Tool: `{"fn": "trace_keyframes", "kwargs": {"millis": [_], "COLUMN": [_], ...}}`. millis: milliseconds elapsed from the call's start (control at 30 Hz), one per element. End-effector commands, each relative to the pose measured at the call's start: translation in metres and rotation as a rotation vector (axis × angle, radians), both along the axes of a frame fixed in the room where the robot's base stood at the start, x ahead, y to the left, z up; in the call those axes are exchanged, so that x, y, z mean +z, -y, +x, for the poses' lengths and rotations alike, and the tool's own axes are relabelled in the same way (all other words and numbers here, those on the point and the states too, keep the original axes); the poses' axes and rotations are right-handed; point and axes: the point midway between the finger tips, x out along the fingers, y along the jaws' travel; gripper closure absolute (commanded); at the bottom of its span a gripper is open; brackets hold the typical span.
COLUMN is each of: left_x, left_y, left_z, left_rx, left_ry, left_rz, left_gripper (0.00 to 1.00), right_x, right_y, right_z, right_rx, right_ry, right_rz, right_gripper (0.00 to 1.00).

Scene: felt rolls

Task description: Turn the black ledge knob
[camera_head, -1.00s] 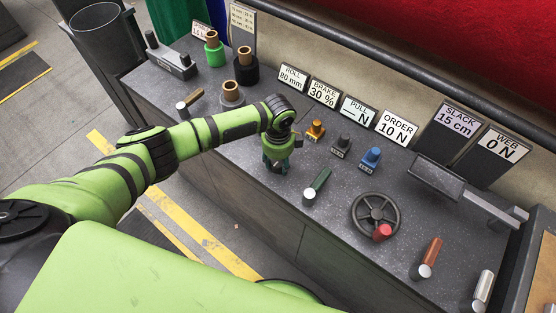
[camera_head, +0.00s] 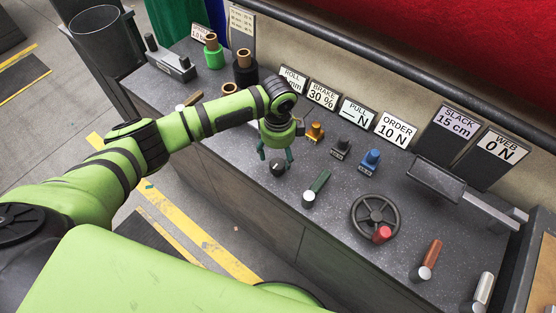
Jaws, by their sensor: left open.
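A round black knob (camera_head: 278,169) with a small light mark sits near the front edge of the dark speckled ledge. My left gripper (camera_head: 275,156) points down just above it, fingers open and apart, with the knob showing below and between the fingertips. I cannot tell whether a finger touches it. A second black knob (camera_head: 341,147) with a small label stands farther right, between an orange knob (camera_head: 316,131) and a blue knob (camera_head: 370,161). My right gripper is out of view.
A green-handled lever (camera_head: 317,188) lies close right of the gripper. A handwheel (camera_head: 375,218) with a red grip and a brown-handled lever (camera_head: 428,260) are farther right. Sign plates, including the ORDER plate (camera_head: 396,131), line the back. Felt rolls stand at the left.

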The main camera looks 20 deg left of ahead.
Motion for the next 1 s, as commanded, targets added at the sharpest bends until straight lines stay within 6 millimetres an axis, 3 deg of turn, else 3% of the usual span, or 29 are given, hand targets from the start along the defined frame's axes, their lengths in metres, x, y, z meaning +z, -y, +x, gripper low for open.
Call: {"fn": "trace_keyframes", "kwargs": {"millis": [133,333,1000], "left_x": [0.031,0.055,0.058], "left_y": [0.000,0.000,0.002], "left_z": [0.001,0.000,-0.002], "left_rx": [-0.001,0.001,0.001], "left_ry": [0.003,0.000,-0.002], "left_rz": [-0.001,-0.001,-0.004], "left_gripper": [0.31,0.31,0.31], "right_x": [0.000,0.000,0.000], "right_y": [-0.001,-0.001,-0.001], "right_z": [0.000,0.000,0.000], "right_rx": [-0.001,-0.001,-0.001], "right_ry": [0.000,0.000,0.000], "right_rz": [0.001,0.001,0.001], "right_gripper": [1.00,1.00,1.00]}}
